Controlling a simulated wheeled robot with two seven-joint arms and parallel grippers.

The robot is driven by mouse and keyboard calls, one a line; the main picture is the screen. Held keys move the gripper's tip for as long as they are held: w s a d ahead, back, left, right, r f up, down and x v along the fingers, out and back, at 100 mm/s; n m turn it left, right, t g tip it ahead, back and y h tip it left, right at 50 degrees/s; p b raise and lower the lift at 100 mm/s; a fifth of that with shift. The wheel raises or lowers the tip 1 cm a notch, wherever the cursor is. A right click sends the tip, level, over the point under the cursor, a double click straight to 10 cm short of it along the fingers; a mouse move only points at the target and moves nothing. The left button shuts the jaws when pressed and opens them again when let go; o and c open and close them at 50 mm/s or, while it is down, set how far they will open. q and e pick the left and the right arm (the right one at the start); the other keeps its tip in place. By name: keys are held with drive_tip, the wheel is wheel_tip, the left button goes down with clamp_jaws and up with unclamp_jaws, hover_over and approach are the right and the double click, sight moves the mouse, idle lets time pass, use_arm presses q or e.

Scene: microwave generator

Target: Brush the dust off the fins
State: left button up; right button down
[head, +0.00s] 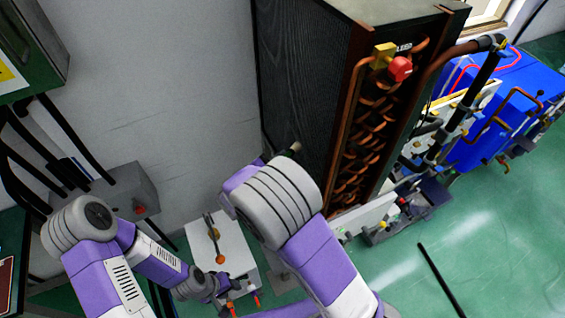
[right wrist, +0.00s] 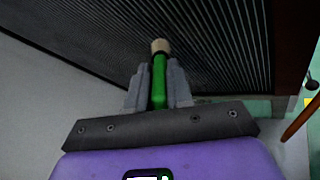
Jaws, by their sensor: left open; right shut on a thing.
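The fins (right wrist: 225,45) are a dark, finely ridged face that fills the upper part of the right wrist view. In the head view they appear as the dark side (head: 305,85) of a tall cabinet with copper coils. My right gripper (right wrist: 159,82) is shut on the green handle of a brush (right wrist: 158,75), whose pale tip points at the fins. I cannot tell whether the tip touches them. In the head view the brush's tip shows beside the cabinet, and my arm hides the right gripper. My left gripper (head: 244,302) is open and empty, low in the picture. Dust is not discernible.
A white box (head: 236,262) with a copper-coloured fitting stands on the floor below the cabinet. Copper coils (head: 365,145) line the cabinet's right side. A blue machine (head: 510,90) stands at right. A black rod (head: 440,278) lies on the otherwise clear green floor.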

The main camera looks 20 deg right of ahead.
drive_tip(key=shift+d+r, duration=0.1)
drive_tip(key=shift+r, duration=0.4)
drive_tip(key=s+d+b, duration=0.1)
drive_tip(key=s+d, duration=0.1)
drive_tip(key=s, duration=0.8)
drive_tip(key=shift+s, duration=0.25)
drive_tip(key=shift+w+a, duration=0.35)
drive_tip(key=shift+w, duration=1.4)
drive_tip(key=shift+w+a, duration=0.3)
drive_tip(key=shift+w, duration=1.45)
drive_tip(key=shift+w+a, duration=0.35)
drive_tip(key=shift+w, duration=1.4)
drive_tip(key=s+a, duration=0.1)
drive_tip(key=a, duration=0.5)
drive_tip(key=shift+s+a, duration=0.1)
